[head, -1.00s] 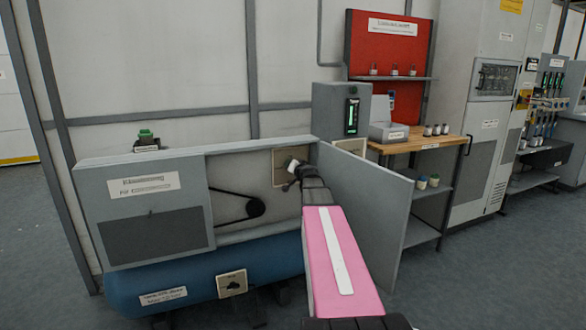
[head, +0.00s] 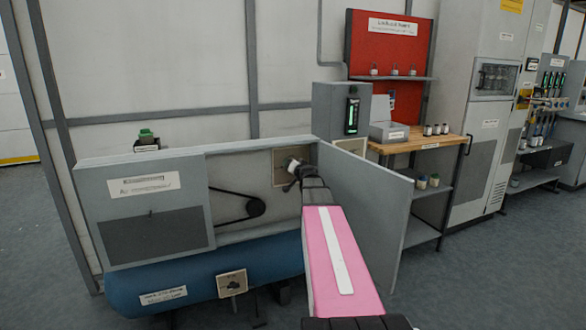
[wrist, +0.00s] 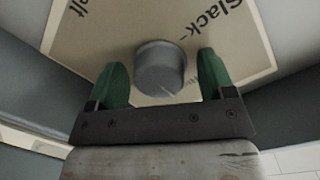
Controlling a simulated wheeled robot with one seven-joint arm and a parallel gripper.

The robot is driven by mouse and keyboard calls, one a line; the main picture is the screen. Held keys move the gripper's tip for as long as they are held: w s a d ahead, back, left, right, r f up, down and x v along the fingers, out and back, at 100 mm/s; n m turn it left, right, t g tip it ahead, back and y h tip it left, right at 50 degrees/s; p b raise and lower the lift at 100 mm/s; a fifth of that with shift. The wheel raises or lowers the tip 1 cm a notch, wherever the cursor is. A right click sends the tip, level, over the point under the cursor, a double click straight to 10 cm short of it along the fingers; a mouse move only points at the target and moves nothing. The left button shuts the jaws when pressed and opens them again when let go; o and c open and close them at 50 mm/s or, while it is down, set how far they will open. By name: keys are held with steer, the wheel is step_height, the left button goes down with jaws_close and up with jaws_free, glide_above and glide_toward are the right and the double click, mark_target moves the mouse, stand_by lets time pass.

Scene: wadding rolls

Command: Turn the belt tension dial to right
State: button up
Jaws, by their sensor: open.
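The belt tension dial (wrist: 160,68) is a grey round knob on a tan plate (wrist: 85,38) printed with "Slack" and "elt". It sits between the two green fingers of my gripper (wrist: 161,80) in the wrist view, with a gap on each side. The fingers are open and do not appear to touch it. In the head view the plate (head: 281,168) is in the right part of the open cabinet, and my gripper (head: 293,167) is in front of it. The dial itself is hidden there behind my gripper.
The cabinet (head: 150,195) has a black belt and pulley (head: 255,207) left of my arm. An open door panel (head: 365,205) stands close on the right. A blue tank (head: 195,285) with another dial plate (head: 232,284) is below. A wooden bench (head: 425,143) is farther right.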

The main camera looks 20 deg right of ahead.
steer(key=s+r, duration=0.1)
steer(key=s, duration=0.9)
steer(key=shift+s+d, duration=0.2)
steer(key=shift+s, duration=0.15)
